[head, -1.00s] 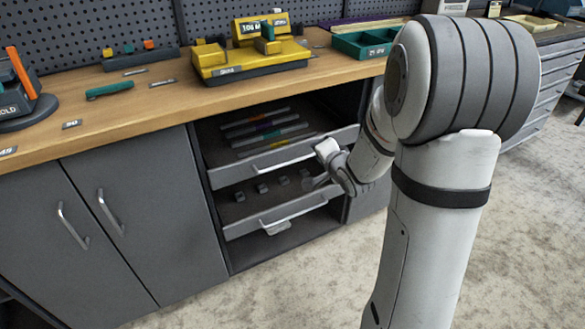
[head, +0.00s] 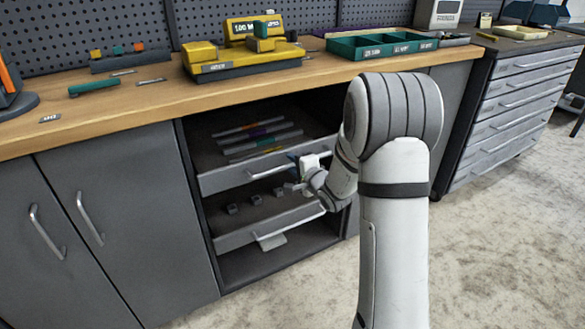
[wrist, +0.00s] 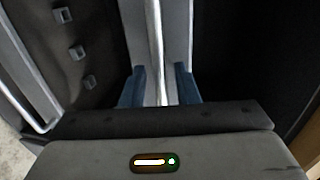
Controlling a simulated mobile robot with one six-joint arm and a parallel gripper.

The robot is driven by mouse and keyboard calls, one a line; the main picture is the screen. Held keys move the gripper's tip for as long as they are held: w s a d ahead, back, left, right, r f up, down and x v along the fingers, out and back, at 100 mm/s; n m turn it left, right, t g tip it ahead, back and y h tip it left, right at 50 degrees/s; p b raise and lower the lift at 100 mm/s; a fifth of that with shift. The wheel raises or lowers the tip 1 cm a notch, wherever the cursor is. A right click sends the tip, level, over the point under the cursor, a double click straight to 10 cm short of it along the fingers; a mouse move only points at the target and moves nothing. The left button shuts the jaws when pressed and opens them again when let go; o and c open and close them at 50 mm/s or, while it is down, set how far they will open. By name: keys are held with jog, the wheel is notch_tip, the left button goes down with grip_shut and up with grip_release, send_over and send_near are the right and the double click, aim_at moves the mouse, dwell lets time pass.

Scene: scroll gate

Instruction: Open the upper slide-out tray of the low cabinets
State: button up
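The upper slide-out tray (head: 222,181) sits in the open bay of the low cabinets, holding several flat coloured strips. Its front carries a long bar handle (head: 262,174). My gripper (head: 292,170) is at the right part of this front; my wrist partly hides the handle there. In the wrist view a pale bar handle (wrist: 156,45) runs between the blue fingertips of my gripper (wrist: 159,86). The fingers are apart, with a gap visible on either side of the bar. Below is the lower tray (head: 235,238), with small dark blocks and its own handle (head: 290,226).
Grey cabinet doors (head: 130,215) stand left of the bay. The wooden worktop (head: 150,96) above bears a yellow block set (head: 240,55) and a green bin (head: 380,47). A drawer cabinet (head: 515,100) stands at the right. The floor (head: 490,240) at right front is clear.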

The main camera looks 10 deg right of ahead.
jog(key=shift+w, duration=0.1)
grip_shut()
dwell(0.4)
